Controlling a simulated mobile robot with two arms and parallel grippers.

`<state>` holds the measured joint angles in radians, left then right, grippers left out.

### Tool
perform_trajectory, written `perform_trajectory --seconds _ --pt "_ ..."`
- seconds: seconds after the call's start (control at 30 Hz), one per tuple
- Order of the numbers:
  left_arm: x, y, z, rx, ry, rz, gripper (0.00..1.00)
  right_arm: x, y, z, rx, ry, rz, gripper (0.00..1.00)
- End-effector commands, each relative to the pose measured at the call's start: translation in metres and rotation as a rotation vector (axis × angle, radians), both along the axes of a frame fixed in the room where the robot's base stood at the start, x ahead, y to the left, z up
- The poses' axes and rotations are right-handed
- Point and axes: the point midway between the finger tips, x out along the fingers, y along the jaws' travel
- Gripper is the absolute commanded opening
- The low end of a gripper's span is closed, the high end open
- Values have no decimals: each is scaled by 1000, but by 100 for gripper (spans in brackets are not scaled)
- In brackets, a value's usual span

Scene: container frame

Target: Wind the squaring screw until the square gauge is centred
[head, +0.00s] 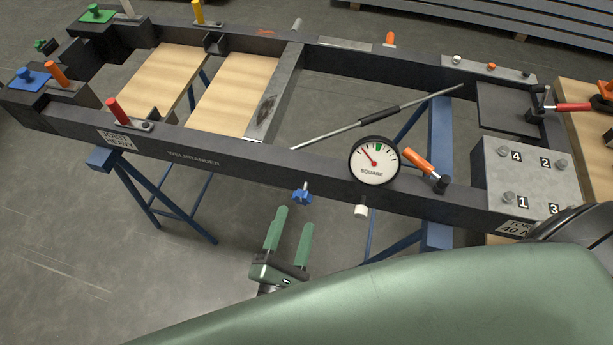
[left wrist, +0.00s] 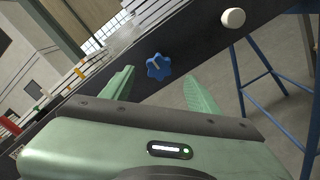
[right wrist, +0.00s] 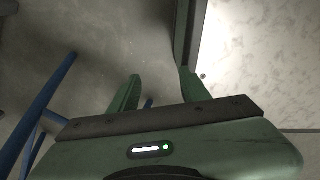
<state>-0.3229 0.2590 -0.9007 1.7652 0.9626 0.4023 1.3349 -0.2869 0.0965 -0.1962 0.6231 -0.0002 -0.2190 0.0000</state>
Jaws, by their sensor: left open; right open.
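The squaring screw appears to be the blue star-shaped knob (head: 302,195) on the near side of the dark frame rail. The left wrist view shows the knob (left wrist: 158,66) ahead, between the finger lines. My left gripper (head: 293,220) is open and empty, its fingers pointing at the knob but apart from it. The round square gauge (head: 373,160) stands on the near rail, right of the knob. Its red needle points up and left, left of the green band at the top. My right gripper (right wrist: 160,76) is open and empty beside a pale grey surface.
A white knob (head: 361,211) sits on the same rail below the gauge. An orange-handled clamp (head: 418,162) is right of the gauge. A numbered grey bolt block (head: 530,175) is at the right. Blue trestles (head: 160,195) support the frame. The floor below the knob is clear.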

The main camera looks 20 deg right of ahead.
Motion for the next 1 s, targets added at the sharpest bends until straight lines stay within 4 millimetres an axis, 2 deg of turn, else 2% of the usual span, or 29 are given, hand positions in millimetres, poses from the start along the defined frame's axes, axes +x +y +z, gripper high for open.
perform_trajectory --seconds 0.23,0.4,0.6,0.83,0.87,1.0 --pt "32 -21 3 -1 -5 1 60 -23 21 5 24 31 -3 47" --pt "52 -34 2 1 -4 1 60 -23 24 7 27 32 0 47" --pt "62 -41 0 3 -2 0 60 -13 17 9 18 18 1 47" --pt "63 -42 0 4 -3 0 60 -11 12 9 14 14 -2 47" --pt "63 -42 0 4 -3 0 55 -11 12 9 15 14 -3 47" --pt "62 -42 0 4 -3 0 16 -11 12 9 14 14 -3 47"
